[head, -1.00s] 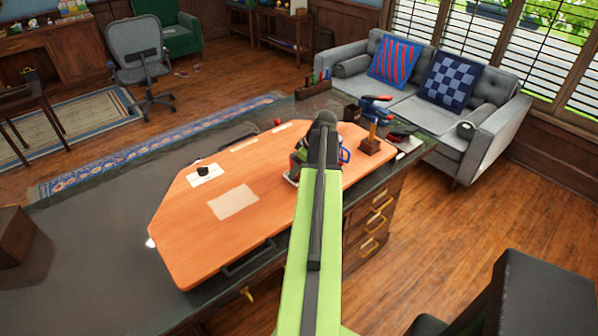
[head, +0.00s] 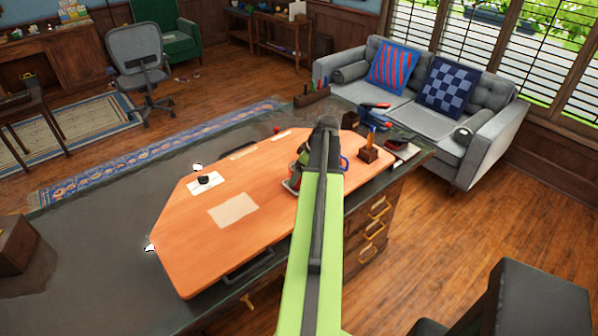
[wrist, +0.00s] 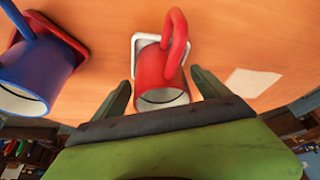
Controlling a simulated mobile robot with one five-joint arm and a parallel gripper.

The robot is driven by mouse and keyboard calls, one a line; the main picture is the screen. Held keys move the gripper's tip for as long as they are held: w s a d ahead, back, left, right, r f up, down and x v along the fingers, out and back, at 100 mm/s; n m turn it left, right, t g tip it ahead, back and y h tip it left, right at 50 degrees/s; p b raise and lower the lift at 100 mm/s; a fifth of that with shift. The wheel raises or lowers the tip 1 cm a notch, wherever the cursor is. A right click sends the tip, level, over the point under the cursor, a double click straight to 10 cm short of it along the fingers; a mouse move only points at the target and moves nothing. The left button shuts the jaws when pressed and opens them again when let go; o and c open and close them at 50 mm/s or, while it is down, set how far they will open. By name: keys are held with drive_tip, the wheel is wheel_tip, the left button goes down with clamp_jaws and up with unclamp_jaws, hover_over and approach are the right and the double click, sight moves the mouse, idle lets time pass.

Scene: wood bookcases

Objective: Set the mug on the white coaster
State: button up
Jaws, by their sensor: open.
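The red mug (wrist: 160,75) stands upright at the white coaster (wrist: 136,45) in the wrist view, its opening towards the camera and its handle up and right. A blue mug (wrist: 35,72) is at a red coaster (wrist: 68,38) to the left. In the head view, my arm hides most of the mugs; a bit of the blue mug (head: 345,163) shows.
The orange desk board (head: 185,245) carries a pale paper sheet (head: 233,210) and a dark item on white paper (head: 204,181). A pen holder (head: 368,153) stands right of my arm. The left part of the board is mostly clear.

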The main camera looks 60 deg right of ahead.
drive_tip(key=p+v, duration=0.7)
drive_tip(key=v, duration=0.2)
drive_tip(key=shift+r, duration=0.25)
drive_tip(key=w+a+f+g+y, duration=0.1)
drive_tip(key=w+a, duration=0.8)
drive_tip(key=a, duration=0.3)
drive_tip(key=w+a+g, duration=0.1)
drive_tip(key=w+a, duration=0.7)
drive_tip(key=a, duration=0.4)
drive_tip(key=w+a+g+h, duration=0.1)
drive_tip(key=w+a+g, duration=0.1)
drive_tip(key=a, duration=3.2)
drive_tip(key=shift+w+a+f+m+g, duration=0.3)
drive_tip(key=shift+w+f+m, duration=0.05)
drive_tip(key=shift+f+m, duration=0.05)
